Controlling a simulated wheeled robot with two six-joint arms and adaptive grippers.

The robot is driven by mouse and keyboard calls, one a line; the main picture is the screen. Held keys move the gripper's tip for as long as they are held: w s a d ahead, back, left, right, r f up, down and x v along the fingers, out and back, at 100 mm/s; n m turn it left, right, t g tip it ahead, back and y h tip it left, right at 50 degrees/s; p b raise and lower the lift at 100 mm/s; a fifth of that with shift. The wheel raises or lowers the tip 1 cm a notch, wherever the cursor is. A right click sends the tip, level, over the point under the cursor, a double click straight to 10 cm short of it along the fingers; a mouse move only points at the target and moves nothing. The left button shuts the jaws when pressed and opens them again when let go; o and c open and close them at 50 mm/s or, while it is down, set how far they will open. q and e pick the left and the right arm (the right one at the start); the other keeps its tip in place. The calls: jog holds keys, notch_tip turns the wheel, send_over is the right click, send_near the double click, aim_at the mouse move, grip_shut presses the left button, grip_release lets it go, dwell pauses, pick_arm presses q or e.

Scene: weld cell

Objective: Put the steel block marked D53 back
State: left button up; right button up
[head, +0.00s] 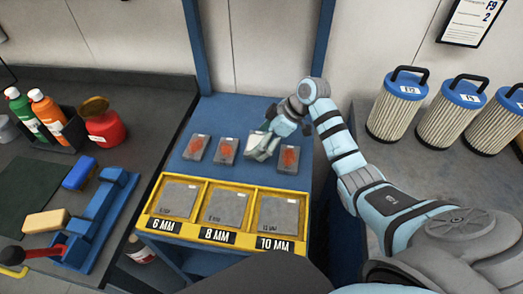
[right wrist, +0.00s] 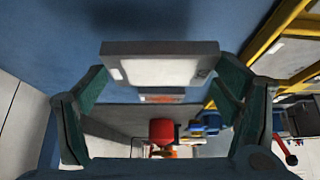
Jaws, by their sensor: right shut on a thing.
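My right gripper (head: 264,142) is over the blue table, at the row of grey steel blocks. It is shut on a grey block (head: 254,141). In the right wrist view the held block (right wrist: 160,66) sits between the two dark green fingers, with a pale face and a small mark at its right end. I cannot read a D53 marking. Three other blocks lie on the table with orange-red patches: the left one (head: 196,147), the middle one (head: 226,151) and the right one (head: 289,158). My left gripper is not in view.
A yellow tray (head: 192,232) at the table's front has three compartments labelled 6 MM, 8 MM and 10 MM, each with a grey plate. White cylindrical filters (head: 396,106) stand right. Bottles (head: 48,115), a red container (head: 103,125) and a blue fixture (head: 100,212) are left.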

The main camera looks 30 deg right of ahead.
jog(key=f, duration=0.4)
jog(key=shift+s+f, duration=0.15)
jog(key=shift+s, duration=0.05)
jog(key=o, duration=1.8)
jog(key=shift+o, duration=0.2)
jog(key=v, duration=1.2)
jog(key=shift+p, duration=0.45)
jog(key=shift+a, duration=0.1)
